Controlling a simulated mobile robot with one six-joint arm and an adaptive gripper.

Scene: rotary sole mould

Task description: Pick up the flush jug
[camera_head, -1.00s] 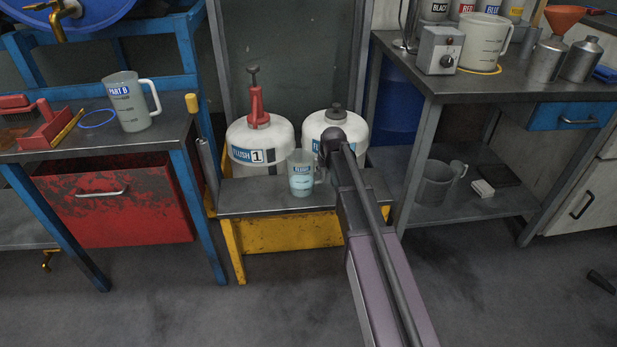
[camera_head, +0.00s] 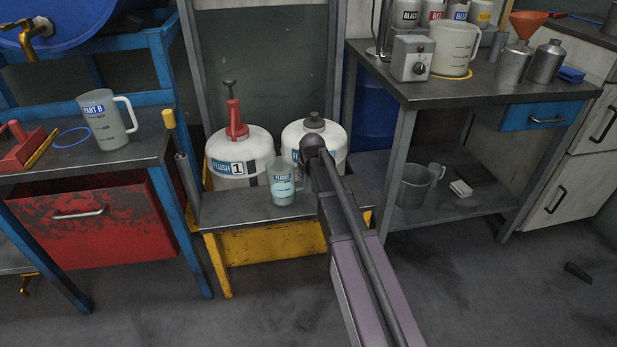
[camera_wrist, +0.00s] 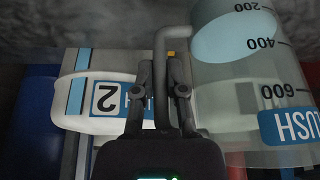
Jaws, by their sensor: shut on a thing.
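The flush jug (camera_head: 284,184) is a clear measuring jug with a blue label and pale blue liquid in it. It is upright at the low yellow-legged bench (camera_head: 240,208), in front of the two white drums. I cannot tell whether its base touches the bench top. In the wrist view the jug (camera_wrist: 262,75) fills the right side, with its scale and label upside down. My gripper (camera_wrist: 159,64) is shut on the jug's handle, one finger on each side. In the head view my arm hides the gripper.
A white drum marked 1 (camera_head: 252,145) with a red pump stands behind the jug. A second drum (camera_head: 298,132), marked 2 in the wrist view, is close by. A Part B jug (camera_head: 105,130) is on the left bench. A steel table (camera_head: 430,92) stands right.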

